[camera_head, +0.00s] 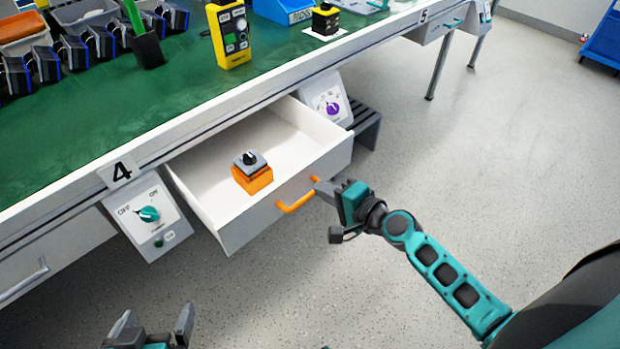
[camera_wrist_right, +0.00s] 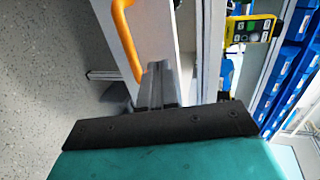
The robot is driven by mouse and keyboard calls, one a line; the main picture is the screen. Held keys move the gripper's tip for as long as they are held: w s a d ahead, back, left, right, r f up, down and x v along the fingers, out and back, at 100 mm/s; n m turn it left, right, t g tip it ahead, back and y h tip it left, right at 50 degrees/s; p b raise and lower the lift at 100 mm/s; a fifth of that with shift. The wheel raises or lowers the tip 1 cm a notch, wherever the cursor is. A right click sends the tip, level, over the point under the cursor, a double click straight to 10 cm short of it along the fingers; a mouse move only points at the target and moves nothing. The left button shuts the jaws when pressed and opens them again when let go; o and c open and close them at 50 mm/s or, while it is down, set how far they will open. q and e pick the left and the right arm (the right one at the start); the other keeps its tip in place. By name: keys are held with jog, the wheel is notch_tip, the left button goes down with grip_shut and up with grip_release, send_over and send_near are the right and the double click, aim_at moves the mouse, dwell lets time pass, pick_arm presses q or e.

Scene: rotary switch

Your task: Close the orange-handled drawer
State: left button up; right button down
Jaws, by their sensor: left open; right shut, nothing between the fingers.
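The white drawer (camera_head: 290,133) under the green-topped bench stands pulled out. Its orange handle (camera_head: 298,201) is on the front panel and also shows in the right wrist view (camera_wrist_right: 127,40). An orange and grey rotary switch (camera_head: 252,173) sits inside the drawer. My right gripper (camera_head: 318,186) is shut and empty, with its fingertips at the drawer front by the right end of the handle. In the right wrist view the shut fingers (camera_wrist_right: 158,72) are beside the handle; whether they touch the panel I cannot tell. My left gripper (camera_head: 152,325) is open and empty, low at the front left, away from the drawer.
A box with a teal knob (camera_head: 149,214) hangs left of the drawer, and one with a purple knob (camera_head: 333,108) hangs right. A yellow control box (camera_head: 230,38) stands on the green bench top (camera_head: 190,100).

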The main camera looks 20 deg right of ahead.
aim_at(300, 175)
pick_arm(q)
jog(key=shift+s, duration=0.1)
pick_arm(e)
jog(key=shift+w+a+f, duration=0.1)
jog(key=shift+w+a, duration=0.15)
jog(key=shift+w, duration=0.5)
jog(key=shift+w+a+r, duration=0.1)
jog(key=shift+w+a, duration=0.2)
jog(key=shift+w, duration=0.4)
jog(key=shift+w+a+f, duration=0.1)
jog(key=shift+w+a, duration=0.15)
jog(key=shift+w, duration=0.5)
